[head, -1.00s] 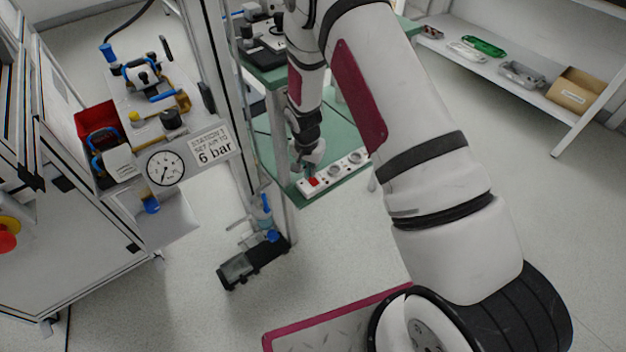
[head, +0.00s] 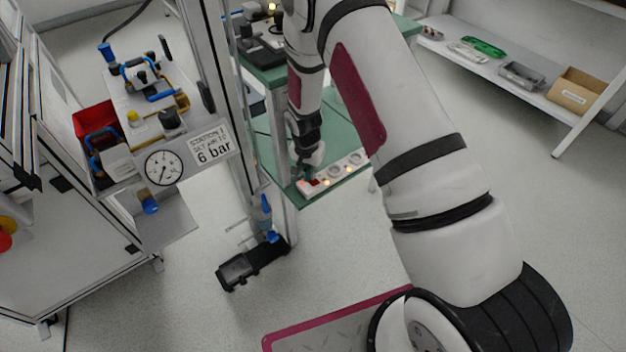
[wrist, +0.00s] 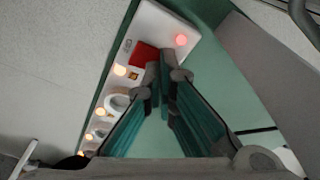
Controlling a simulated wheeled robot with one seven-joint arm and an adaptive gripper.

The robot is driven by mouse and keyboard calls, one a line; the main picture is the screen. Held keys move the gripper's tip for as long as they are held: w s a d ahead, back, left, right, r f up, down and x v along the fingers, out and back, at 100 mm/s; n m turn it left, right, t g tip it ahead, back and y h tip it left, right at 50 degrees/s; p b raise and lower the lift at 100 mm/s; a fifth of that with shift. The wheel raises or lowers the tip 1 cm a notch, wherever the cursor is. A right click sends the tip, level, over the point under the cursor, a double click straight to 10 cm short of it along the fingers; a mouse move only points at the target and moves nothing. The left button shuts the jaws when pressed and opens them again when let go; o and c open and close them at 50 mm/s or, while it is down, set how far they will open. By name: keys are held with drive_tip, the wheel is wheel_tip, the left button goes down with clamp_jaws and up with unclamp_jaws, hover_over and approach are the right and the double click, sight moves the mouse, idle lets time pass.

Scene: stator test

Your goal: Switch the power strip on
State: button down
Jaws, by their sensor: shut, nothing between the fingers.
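The white power strip (head: 343,172) lies on the green lower shelf, near its front edge. Its red rocker switch (wrist: 143,56) shows in the wrist view near one end of the strip. A red light (wrist: 181,40) glows at that end, and several small warm lights glow along the sockets. My gripper (wrist: 163,72) is shut and empty, its fingertips over the strip right beside the switch and partly covering its edge. Whether they touch it I cannot tell. In the head view my gripper (head: 307,172) points down at the strip's near end.
The green shelf (head: 325,194) sits under a green upper bench top, with a metal post (head: 284,215) at its corner. A pressure station with a gauge (head: 164,167) stands at left. A black foot pedal (head: 252,262) lies on the floor. A shelf with parts stands at right.

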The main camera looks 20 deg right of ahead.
drive_tip(key=shift+r+p, duration=1.9)
drive_tip(key=shift+r, duration=1.6)
